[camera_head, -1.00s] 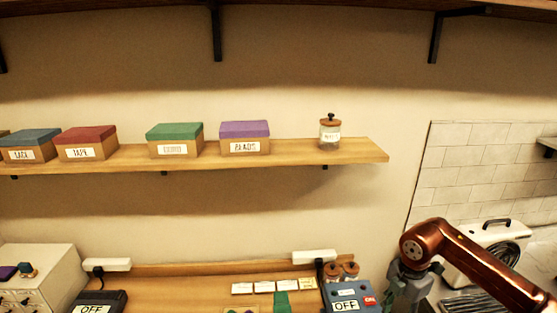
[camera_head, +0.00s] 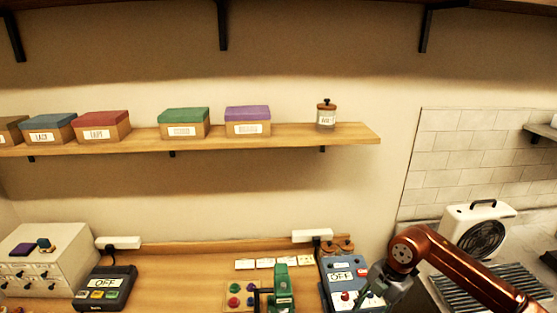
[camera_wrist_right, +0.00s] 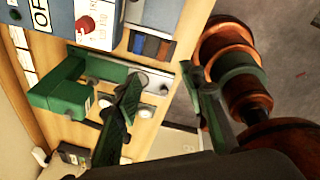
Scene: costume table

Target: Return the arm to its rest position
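My right arm's copper forearm (camera_head: 465,272) comes in from the lower right in the head view. My right gripper (camera_head: 378,287) hangs at the right side of the blue OFF device, over the table's right end. I cannot tell from this view if it touches the device. In the right wrist view its two fingers (camera_wrist_right: 162,76) stand apart with nothing between them. The green device (camera_wrist_right: 62,88) lies beyond the left finger there. My left arm and gripper are not in view.
The blue device (camera_head: 338,264) and green device (camera_head: 283,288) stand on the table (camera_head: 190,270). A dark OFF device (camera_head: 105,283) and a drawer cabinet (camera_head: 45,258) are at left. A white heater (camera_head: 478,232) is at right. The shelf (camera_head: 350,133) holds boxes and a jar.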

